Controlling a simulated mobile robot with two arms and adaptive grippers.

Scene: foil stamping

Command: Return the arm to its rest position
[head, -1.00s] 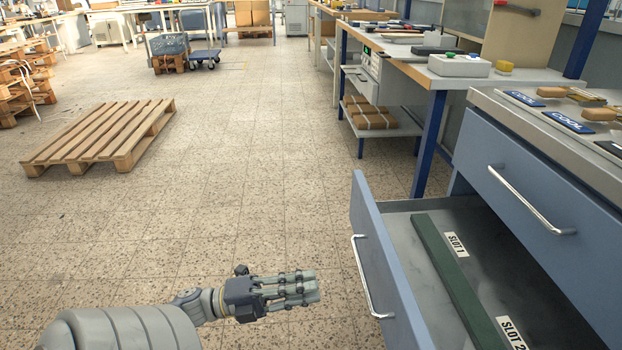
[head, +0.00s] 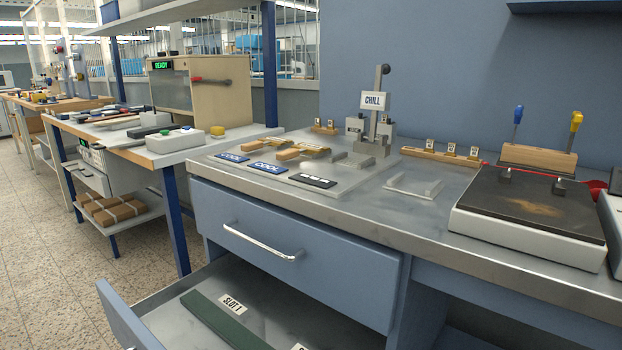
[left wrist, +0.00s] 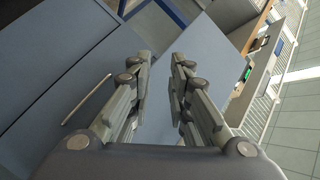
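My left gripper (left wrist: 161,72) shows only in the left wrist view. Its two fingers are apart, with nothing between them. Behind it are blue-grey panels, one with a long metal handle (left wrist: 87,100). In the head view neither of my grippers nor arms shows. The lower drawer (head: 128,318) of the blue cabinet stands open, and a green divider strip (head: 222,322) and a SLOT 1 label (head: 233,304) lie inside. The upper drawer (head: 290,255) is shut.
The metal worktop (head: 370,210) carries the CHILL stand (head: 374,100), COOL pads (head: 269,168) and a dark-topped plate unit (head: 530,207). A side bench with a READY box (head: 210,85) stands at left. The tiled floor (head: 30,240) at far left looks clear.

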